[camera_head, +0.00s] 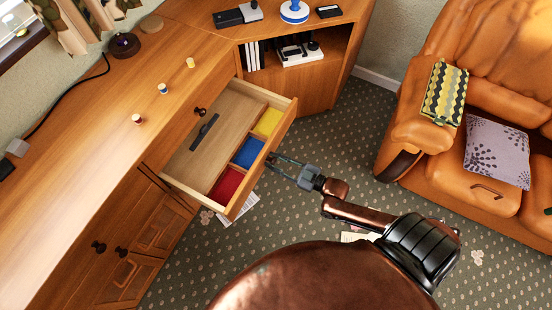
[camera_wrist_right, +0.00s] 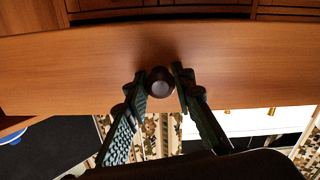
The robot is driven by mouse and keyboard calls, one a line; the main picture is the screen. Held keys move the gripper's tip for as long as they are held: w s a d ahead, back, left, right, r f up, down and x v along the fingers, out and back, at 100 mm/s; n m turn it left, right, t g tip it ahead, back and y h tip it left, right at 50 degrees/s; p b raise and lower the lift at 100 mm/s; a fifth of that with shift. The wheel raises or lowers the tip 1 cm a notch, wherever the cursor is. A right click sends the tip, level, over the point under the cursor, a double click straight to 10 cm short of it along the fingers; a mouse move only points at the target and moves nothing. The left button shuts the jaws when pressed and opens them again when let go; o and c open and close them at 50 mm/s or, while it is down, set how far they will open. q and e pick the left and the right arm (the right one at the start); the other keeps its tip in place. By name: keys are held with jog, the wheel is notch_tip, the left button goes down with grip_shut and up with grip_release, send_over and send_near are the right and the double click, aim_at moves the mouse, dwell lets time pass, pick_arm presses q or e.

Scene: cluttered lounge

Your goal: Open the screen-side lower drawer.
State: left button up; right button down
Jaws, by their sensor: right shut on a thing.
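A wooden drawer (camera_head: 292,108) stands pulled out from the long wooden cabinet in the head view. A front with a dark knob (camera_head: 200,112) shows above it, still in the cabinet face. My right gripper (camera_head: 278,162) is at the outer face of the open drawer. In the right wrist view its two fingers close around a round dark knob (camera_wrist_right: 160,82) on the drawer's wooden front (camera_wrist_right: 235,65). My left gripper is in neither view.
The drawer holds a dark bar-like object (camera_head: 204,131) and yellow, blue (camera_head: 248,152) and red sections. Lower cabinet doors (camera_head: 130,270) are shut. An orange armchair (camera_head: 400,125) stands right. Patterned carpet (camera_head: 330,130) lies between, with papers (camera_head: 240,209) below the drawer.

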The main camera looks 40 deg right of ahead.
jog(key=shift+f, duration=0.1)
jog(key=c, duration=1.6)
grip_release()
jog(key=v, duration=1.2)
